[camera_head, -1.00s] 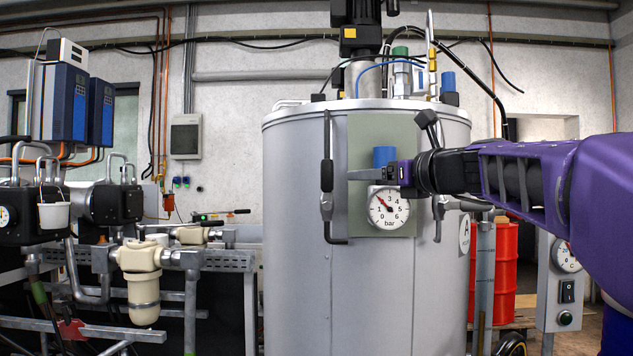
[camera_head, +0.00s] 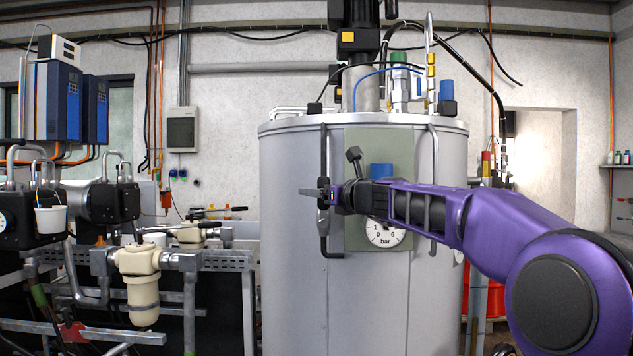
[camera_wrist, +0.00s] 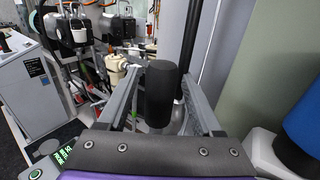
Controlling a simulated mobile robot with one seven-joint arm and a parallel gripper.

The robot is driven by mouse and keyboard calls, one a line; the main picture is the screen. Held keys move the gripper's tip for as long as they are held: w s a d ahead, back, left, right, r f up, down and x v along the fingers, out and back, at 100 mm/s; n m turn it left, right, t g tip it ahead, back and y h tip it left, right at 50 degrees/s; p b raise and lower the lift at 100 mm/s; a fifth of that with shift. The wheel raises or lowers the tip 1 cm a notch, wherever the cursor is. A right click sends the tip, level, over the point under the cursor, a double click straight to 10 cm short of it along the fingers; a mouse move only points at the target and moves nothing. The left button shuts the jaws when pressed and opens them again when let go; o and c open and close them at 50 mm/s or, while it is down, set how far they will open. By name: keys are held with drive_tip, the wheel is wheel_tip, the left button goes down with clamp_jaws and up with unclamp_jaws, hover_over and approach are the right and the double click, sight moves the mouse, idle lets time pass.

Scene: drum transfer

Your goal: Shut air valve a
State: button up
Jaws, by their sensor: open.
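A black cylindrical handle (camera_wrist: 160,95) stands upright between my gripper's two fingers in the wrist view. I take it for air valve a, but no label is readable. My gripper (camera_wrist: 160,76) is open, one finger on each side of the handle, with gaps showing. In the head view, my gripper (camera_head: 314,193) is at the left side of the drum's green panel (camera_head: 362,150), in front of a dark vertical bar (camera_head: 323,150), and largely hides the handle there.
The grey drum (camera_head: 290,290) stands behind my arm. A blue knob (camera_head: 381,170) and a pressure gauge (camera_head: 384,233), partly covered by my arm, are on the panel. The blue knob is close at right in the wrist view (camera_wrist: 304,122). Pipes and a cream filter (camera_head: 138,285) stand left.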

drive_tip(key=shift+w+a, duration=0.35)
drive_tip(key=shift+w, duration=0.15)
clamp_jaws()
idle(1.2)
